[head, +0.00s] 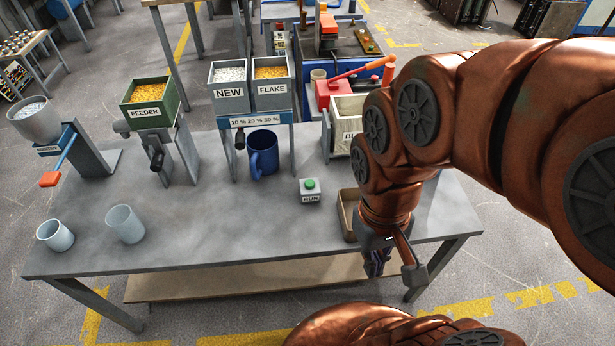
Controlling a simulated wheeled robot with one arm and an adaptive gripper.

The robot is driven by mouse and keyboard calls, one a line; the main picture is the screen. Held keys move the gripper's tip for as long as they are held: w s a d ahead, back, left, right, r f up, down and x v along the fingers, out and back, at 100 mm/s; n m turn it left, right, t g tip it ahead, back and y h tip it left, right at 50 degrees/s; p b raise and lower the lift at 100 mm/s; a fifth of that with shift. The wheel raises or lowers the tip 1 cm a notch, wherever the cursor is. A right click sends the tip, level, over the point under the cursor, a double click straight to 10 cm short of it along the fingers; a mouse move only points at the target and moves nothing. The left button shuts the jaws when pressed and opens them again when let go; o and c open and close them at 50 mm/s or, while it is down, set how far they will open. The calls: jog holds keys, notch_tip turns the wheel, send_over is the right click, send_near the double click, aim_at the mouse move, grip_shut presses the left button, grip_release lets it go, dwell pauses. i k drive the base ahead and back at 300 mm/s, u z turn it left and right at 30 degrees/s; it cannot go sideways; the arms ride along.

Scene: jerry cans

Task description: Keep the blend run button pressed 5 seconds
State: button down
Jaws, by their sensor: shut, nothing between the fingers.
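The run button is a small grey box (310,194) marked "RUN" with a green button (310,184) on top. It sits on the grey table, right of the middle. Nothing touches the button. My gripper (378,262) is shut and empty, pointing down at the table's front edge, to the right of the run box and nearer to me.
A brown tray (346,222) lies between the run box and my arm. A blue mug (264,158) stands under the "NEW" (229,95) and "FLAKE" (271,90) hoppers. The feeder (144,113) and two pale cups (125,224) are left. The table (215,225) is clear left of the box.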

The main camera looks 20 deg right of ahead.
aim_at(309, 183)
jog(key=z, duration=1.75)
jog(key=k, duration=1.3)
jog(key=u, duration=2.05)
jog(key=i, duration=0.5)
